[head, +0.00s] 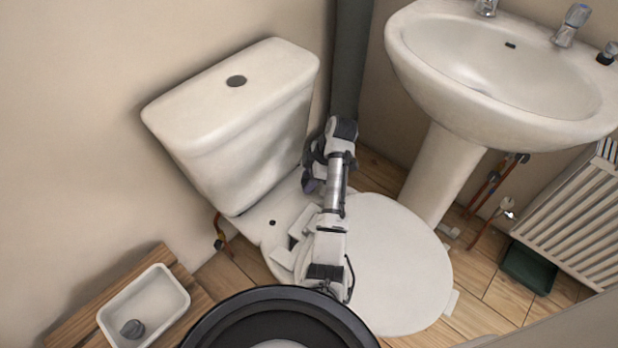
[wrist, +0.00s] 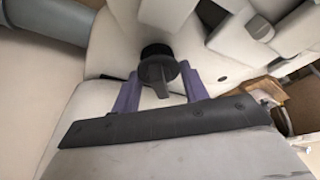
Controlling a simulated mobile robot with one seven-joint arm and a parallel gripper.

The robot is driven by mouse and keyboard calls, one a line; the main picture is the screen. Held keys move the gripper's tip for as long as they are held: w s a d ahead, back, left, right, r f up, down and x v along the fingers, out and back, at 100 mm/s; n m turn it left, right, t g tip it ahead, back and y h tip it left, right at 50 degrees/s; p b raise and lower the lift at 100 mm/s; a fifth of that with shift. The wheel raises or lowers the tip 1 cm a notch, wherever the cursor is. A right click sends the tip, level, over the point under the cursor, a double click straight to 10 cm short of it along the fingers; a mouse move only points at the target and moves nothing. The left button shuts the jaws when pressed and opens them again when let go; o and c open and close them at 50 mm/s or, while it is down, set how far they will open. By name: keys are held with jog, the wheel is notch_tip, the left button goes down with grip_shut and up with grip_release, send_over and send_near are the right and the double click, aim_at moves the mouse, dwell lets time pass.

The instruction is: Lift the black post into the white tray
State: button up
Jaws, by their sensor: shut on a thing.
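The black post (wrist: 157,65) shows in the wrist view as a dark piece with a round flange and a narrower flat part. It sits between the two purple fingers of my gripper (wrist: 158,92), which is shut on it. In the head view my gripper (head: 312,178) is low between the toilet cistern and the seat lid, and the post is hidden there. I cannot tell whether the post touches the white surface behind it. The white tray (head: 178,283) is at the lower left of the head view, well apart from my gripper.
A dark grey round piece (head: 132,328) lies in the tray, which rests on a wooden board (head: 75,327). The toilet cistern (head: 235,100) and closed lid (head: 395,265) flank my arm. A dark pipe (head: 350,60) stands behind. A basin (head: 500,110) is at right.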

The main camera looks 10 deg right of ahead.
jog(key=shift+r+p, duration=1.25)
jog(key=shift+r, duration=0.1)
jog(key=shift+s+d+r+p, duration=0.15)
jog(key=shift+s+r+p, duration=0.05)
jog(key=shift+r+p, duration=0.2)
jog(key=s+d+r+p, duration=0.3)
jog(key=s+r+p, duration=0.1)
jog(key=p, duration=0.1)
jog(key=shift+s+p, duration=0.3)
jog(key=shift+p, duration=0.1)
